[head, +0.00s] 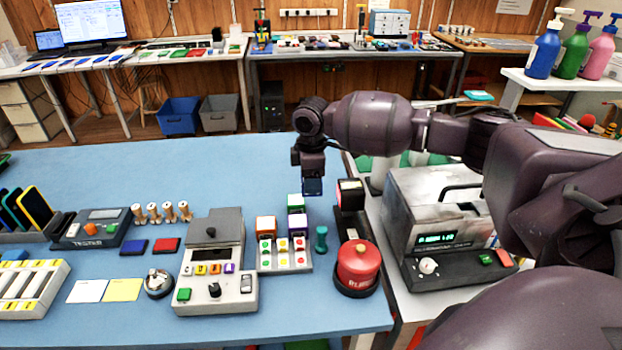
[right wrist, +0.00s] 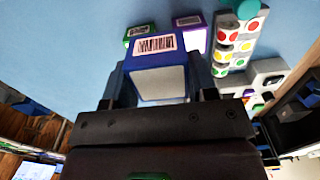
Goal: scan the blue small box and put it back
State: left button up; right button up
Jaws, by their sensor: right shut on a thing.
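The blue small box (head: 313,187) is in my right gripper (head: 312,178), held in the air above the blue table, just left of the scanner. In the right wrist view the blue box (right wrist: 160,80) sits between the two fingers, with a barcode label and a pale grey face showing. The black scanner (head: 350,195) with a red part stands at the table's right side. The gripper and box look apart from it. My left gripper is not in view.
Below the gripper are a green box (head: 295,201), a purple box (head: 297,221) and an orange box (head: 265,226) by a rack of coloured buttons (head: 284,268). A teal peg (head: 321,239) and red canister (head: 358,264) stand nearby. The table's left back is clear.

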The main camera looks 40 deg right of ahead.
jog(key=shift+d+r, duration=0.1)
jog(key=shift+d, duration=0.25)
jog(key=shift+f+b, duration=0.4)
jog(key=shift+f, duration=0.15)
notch_tip(320, 180, down, 2)
jog(key=shift+f+b, duration=0.15)
jog(key=shift+b, duration=0.55)
jog(key=shift+f, duration=0.3)
jog(key=shift+f+b, duration=0.25)
jog(key=shift+b, duration=0.15)
